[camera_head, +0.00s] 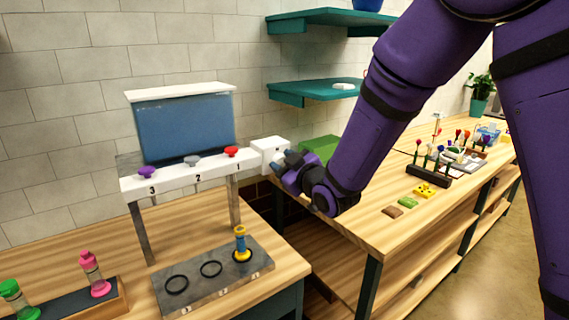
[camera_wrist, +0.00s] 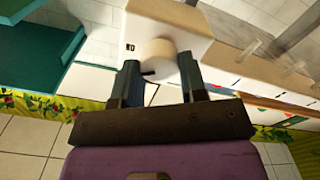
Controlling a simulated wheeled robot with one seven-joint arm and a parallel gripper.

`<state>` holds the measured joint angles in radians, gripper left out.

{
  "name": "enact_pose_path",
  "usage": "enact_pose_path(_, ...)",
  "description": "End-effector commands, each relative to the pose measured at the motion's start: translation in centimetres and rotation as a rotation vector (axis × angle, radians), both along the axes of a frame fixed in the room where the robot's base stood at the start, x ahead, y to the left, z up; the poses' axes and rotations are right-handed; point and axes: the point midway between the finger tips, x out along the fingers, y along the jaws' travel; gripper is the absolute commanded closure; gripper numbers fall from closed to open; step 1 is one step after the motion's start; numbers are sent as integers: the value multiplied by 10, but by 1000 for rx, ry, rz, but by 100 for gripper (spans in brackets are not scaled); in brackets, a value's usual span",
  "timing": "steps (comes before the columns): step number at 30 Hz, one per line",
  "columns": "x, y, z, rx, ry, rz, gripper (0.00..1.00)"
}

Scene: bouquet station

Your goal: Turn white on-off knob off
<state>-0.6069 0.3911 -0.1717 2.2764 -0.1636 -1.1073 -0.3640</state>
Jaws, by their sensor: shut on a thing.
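The white on-off knob (camera_wrist: 158,60) sits on the front of a white box (camera_wrist: 170,20) in the wrist view. My gripper (camera_wrist: 160,76) has one finger on each side of the knob and is shut on it. A dark mark shows at the knob's lower edge, and small dark lettering is on the box left of it. In the head view the white box (camera_head: 268,150) is at the right end of the dispenser, and my gripper (camera_head: 282,161) is at its front. The knob is hidden there by my gripper.
The dispenser with a blue tank (camera_head: 185,128) has purple, grey and red knobs on its front. Below it, a grey plate (camera_head: 208,283) with rings bears a yellow-and-blue vial (camera_head: 242,243). Teal shelves (camera_head: 318,91) hang behind my arm. A wooden table (camera_head: 375,232) with flowers stands at the right.

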Motion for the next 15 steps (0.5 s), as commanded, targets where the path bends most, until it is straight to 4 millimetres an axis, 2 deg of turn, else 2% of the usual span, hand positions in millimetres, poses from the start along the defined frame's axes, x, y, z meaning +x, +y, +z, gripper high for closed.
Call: enact_pose_path(15,-1,1,-2,-406,-271,1,85)
